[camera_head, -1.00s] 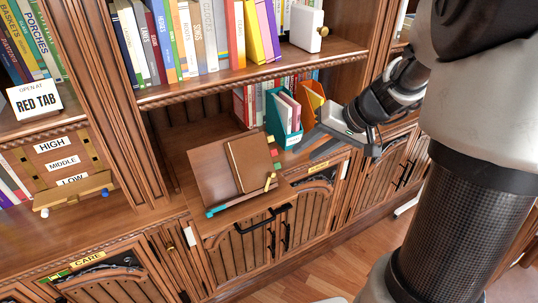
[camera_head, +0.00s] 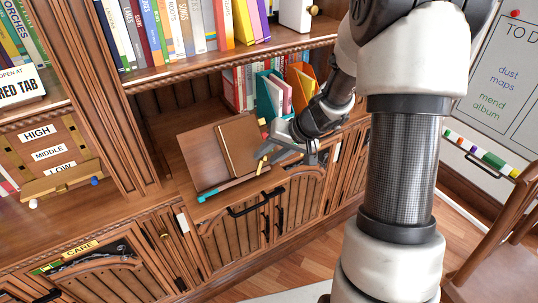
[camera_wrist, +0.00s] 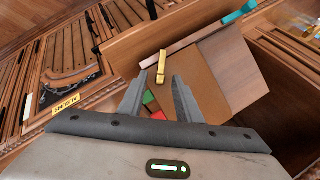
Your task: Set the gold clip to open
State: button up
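The gold clip (camera_head: 262,165) is at the lower right of a sloped wooden book stand (camera_head: 200,165). It also shows in the wrist view (camera_wrist: 161,68) as a narrow gold piece across the stand's ledge. I cannot tell its setting clearly. A brown closed book (camera_head: 239,145) leans on the stand. My gripper (camera_head: 276,152) is just right of the clip. In the wrist view my gripper (camera_wrist: 159,77) has its two fingers apart with nothing between them, and the clip lies just beyond the fingertips, roughly in line with the gap.
A teal piece (camera_head: 208,194) sits at the stand's left front edge. Small red and green tabs (camera_wrist: 152,103) show between my fingers. A black handle (camera_head: 250,204) is below the stand.

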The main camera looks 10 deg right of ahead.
grip_shut()
jog(key=shift+d+f+b, duration=0.1)
jog(key=shift+f+b, duration=0.05)
jog(key=shift+b, duration=0.15)
jog(key=shift+d+f+m+y+b, duration=0.35)
jog(key=shift+m+b, duration=0.25)
jog(key=shift+b, duration=0.65)
jog(key=m+b, duration=0.1)
jog(key=b, duration=0.1)
jog(key=d+f+m+y+b, duration=0.1)
jog(key=b, duration=0.1)
jog(key=shift+s+t, duration=0.2)
jog(key=shift+t, duration=0.1)
jog(key=m+b, duration=0.1)
jog(key=b, duration=0.1)
jog(key=f+m+y+b, duration=0.1)
jog(key=m+b, duration=0.1)
jog(key=shift+s+d+f+t, duration=0.1)
jog(key=shift+s+d+t, duration=0.2)
jog(key=shift+s+d, duration=0.1)
jog(key=m+b, duration=0.2)
jog(key=m+t+y+b, duration=0.1)
jog(key=shift+s+d+f, duration=0.2)
jog(key=shift+s+f, duration=0.1)
jog(key=shift+f, duration=0.05)
